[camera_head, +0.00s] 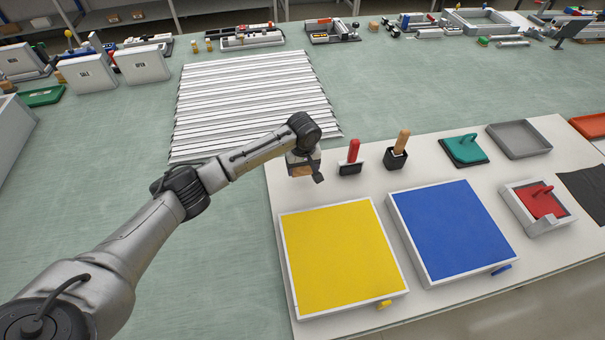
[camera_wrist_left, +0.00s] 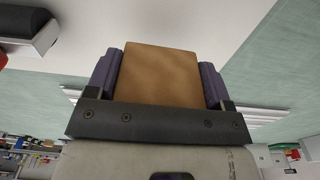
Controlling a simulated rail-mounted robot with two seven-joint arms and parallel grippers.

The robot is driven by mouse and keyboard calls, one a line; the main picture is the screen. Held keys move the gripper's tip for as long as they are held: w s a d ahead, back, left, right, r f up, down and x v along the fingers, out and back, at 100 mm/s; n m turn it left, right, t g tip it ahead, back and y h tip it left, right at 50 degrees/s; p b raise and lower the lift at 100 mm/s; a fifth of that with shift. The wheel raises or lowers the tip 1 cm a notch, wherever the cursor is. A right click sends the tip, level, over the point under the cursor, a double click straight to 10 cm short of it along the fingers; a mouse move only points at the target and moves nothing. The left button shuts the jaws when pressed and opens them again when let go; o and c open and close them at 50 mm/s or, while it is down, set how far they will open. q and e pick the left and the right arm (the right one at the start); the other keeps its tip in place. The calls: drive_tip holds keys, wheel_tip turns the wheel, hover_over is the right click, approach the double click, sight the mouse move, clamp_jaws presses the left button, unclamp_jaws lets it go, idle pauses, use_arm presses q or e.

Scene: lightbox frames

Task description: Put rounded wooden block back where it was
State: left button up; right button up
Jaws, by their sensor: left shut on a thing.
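My left gripper (camera_head: 304,173) is shut on the rounded wooden block (camera_wrist_left: 160,78). In the left wrist view the tan block sits between the two purple-grey finger pads, with its broad face toward the camera. In the head view only a small tan part of the block (camera_head: 299,170) shows under the wrist. The gripper is over the back left part of the white board (camera_head: 375,186), behind the yellow panel (camera_head: 341,257). I cannot tell whether the block touches the board. My right gripper is not in view.
A red-handled tool (camera_head: 353,152) and a wooden-handled tool (camera_head: 402,142) stand in dark holders just right of the gripper. A blue panel (camera_head: 450,228) lies beside the yellow one. White slats (camera_head: 250,100) cover the green table behind. A teal-handled pad (camera_head: 465,150) lies farther right.

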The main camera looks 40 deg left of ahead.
sight(303, 174)
use_arm(q)
wheel_tip(303, 174, down, 3)
drive_tip(key=shift+s+f+b, duration=0.1)
drive_tip(key=shift+f+b, duration=0.1)
drive_tip(key=shift+b, duration=0.1)
drive_tip(key=shift+f, duration=0.1)
drive_tip(key=o, duration=0.8)
drive_tip(key=shift+o, duration=0.2)
drive_tip(key=r, duration=0.3)
drive_tip(key=r+p, duration=0.1)
drive_tip(key=r, duration=0.3)
drive_tip(key=r+p, duration=0.1)
drive_tip(key=r, duration=0.2)
drive_tip(key=shift+s+d+r, duration=0.1)
drive_tip(key=shift+d+r, duration=0.15)
drive_tip(key=shift+r, duration=0.05)
drive_tip(key=shift+s+r, duration=0.1)
drive_tip(key=shift+r, duration=0.7)
